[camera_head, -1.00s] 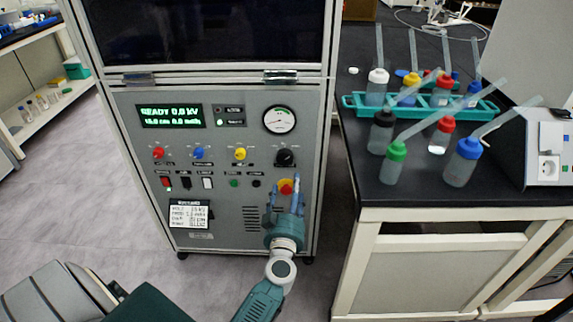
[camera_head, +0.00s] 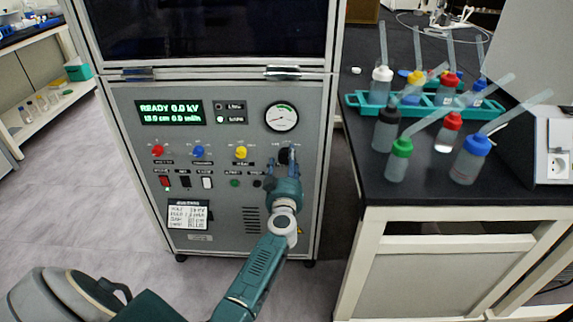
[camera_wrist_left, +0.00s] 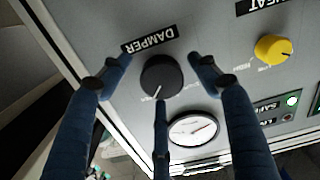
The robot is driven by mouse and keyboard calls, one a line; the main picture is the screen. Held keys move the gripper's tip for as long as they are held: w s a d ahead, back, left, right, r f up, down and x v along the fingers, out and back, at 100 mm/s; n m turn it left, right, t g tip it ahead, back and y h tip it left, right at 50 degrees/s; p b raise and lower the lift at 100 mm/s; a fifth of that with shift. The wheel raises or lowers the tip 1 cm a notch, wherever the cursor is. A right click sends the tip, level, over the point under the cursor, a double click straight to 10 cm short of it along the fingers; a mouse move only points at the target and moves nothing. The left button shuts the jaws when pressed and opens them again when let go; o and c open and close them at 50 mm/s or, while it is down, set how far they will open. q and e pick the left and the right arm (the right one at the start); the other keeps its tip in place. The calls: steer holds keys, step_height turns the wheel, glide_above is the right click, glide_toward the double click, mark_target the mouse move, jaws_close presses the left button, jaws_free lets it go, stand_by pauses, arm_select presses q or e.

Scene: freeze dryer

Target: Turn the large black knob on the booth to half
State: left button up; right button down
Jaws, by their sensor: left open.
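The large black knob (camera_head: 284,156) is on the booth's (camera_head: 223,172) front panel, below the round gauge and partly hidden by my left gripper (camera_head: 281,158). In the left wrist view the knob (camera_wrist_left: 162,78) sits beside an upside-down DAMPER label (camera_wrist_left: 150,39). Its white pointer line points down and slightly left in that picture, towards the gauge side. The open blue fingers of my left gripper (camera_wrist_left: 157,74) are spread around the knob, two on either side and one below it in the picture. I cannot tell whether any finger touches it. My right gripper is not in view.
The gauge (camera_head: 282,117) and a yellow knob (camera_head: 241,152) are close to the black knob. Blue and red knobs and several switches are further left. A black bench (camera_head: 420,190) with several bottles and a teal rack stands to the right.

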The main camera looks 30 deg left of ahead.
arm_select(q)
steer(key=c, duration=1.1)
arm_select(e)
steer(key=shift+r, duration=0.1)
